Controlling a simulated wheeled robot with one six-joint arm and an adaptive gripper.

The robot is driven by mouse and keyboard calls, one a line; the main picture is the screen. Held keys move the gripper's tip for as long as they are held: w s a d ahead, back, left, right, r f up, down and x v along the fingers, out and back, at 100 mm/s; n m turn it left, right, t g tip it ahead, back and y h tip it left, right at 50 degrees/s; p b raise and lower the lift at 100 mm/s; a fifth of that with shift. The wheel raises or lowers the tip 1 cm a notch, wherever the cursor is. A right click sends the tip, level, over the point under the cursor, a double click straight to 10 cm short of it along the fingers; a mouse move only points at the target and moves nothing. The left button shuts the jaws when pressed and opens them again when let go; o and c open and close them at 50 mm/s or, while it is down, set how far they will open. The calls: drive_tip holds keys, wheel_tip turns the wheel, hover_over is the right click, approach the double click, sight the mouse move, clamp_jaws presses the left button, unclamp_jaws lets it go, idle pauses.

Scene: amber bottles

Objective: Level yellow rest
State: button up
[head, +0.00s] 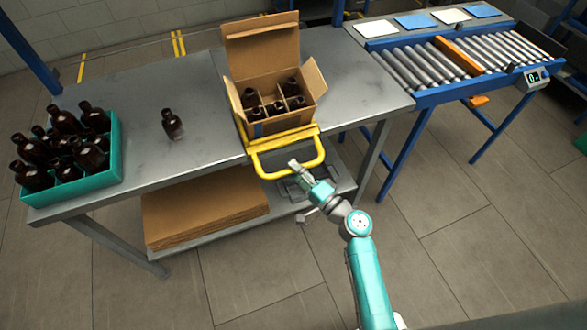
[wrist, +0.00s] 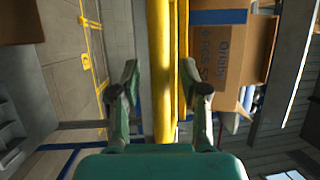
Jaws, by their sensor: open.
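The yellow rest (head: 288,137) sits at the front edge of the grey table, with a looped yellow handle reaching out over the edge. An open cardboard box (head: 268,127) with several amber bottles stands on it; I cannot tell the rest's exact tilt. My gripper (head: 294,164) is at the handle's front bar. In the wrist view, my gripper (wrist: 160,82) has its fingers apart, one on each side of the yellow handle bar (wrist: 160,60). The fingers do not visibly press on it. The box (wrist: 228,50) shows to the right of the bar.
A green crate (head: 105,172) of amber bottles stands at the table's left, with one loose bottle (head: 172,123) nearby. A roller conveyor (head: 455,65) is at the right. Flat cardboard (head: 200,208) lies on the lower shelf. The floor in front is clear.

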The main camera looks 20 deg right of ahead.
drive_tip(key=shift+w+a, duration=0.25)
drive_tip(key=shift+w, duration=0.15)
clamp_jaws()
drive_tip(key=shift+r, duration=0.1)
drive_tip(key=shift+s+r, duration=0.2)
drive_tip(key=shift+r, duration=1.25)
unclamp_jaws()
drive_tip(key=shift+s, duration=0.1)
